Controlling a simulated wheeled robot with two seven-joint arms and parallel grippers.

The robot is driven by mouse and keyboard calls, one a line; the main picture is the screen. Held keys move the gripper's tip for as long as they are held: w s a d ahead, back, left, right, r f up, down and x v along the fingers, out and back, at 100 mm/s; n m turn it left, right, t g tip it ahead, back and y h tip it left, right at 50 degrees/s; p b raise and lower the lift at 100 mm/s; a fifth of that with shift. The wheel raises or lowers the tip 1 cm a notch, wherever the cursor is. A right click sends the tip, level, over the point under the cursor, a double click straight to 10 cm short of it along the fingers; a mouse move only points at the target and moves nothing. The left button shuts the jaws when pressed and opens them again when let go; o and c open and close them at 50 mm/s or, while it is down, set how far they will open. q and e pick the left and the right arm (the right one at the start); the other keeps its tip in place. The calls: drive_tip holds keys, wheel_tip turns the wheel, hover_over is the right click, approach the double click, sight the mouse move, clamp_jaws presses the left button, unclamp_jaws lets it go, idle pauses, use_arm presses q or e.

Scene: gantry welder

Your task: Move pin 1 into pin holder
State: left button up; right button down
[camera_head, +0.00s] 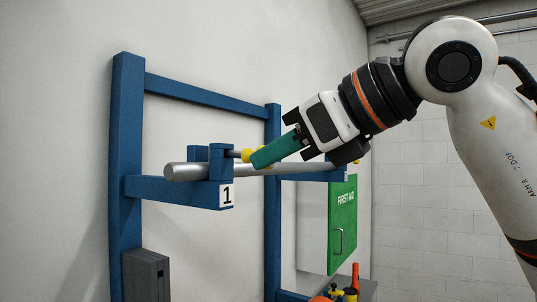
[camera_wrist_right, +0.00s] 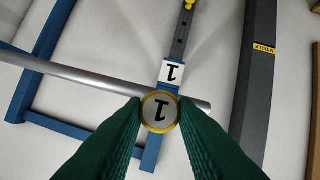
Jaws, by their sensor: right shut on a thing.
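My right gripper (camera_head: 257,160) has green fingers, shut on the yellow round head of pin 1 (camera_head: 247,155). In the right wrist view, the pin's round face marked 1 (camera_wrist_right: 160,112) sits between the fingertips (camera_wrist_right: 160,100). In the head view its dark shaft points left to the upper blue block of the bracket labelled 1 (camera_head: 226,195). I cannot tell whether the shaft tip is inside a hole. The bracket's label also shows in the wrist view (camera_wrist_right: 172,73), just beyond the pin. My left gripper is out of view.
A grey round bar (camera_head: 187,171) lies across the blue frame (camera_head: 127,150), close under my right fingers. A green first aid cabinet (camera_head: 342,225) is behind. Yellow and orange items (camera_head: 345,293) are at the bottom. A dark post with a yellow label (camera_wrist_right: 264,48) stands right in the wrist view.

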drive_tip(key=shift+s+d+b, duration=0.3)
drive_tip(key=shift+s+d, duration=0.4)
drive_tip(key=shift+d, duration=0.2)
drive_tip(key=shift+s+d+b, duration=0.3)
drive_tip(key=shift+s+d, duration=0.35)
drive_tip(key=shift+d, duration=0.25)
drive_tip(key=shift+r, duration=0.1)
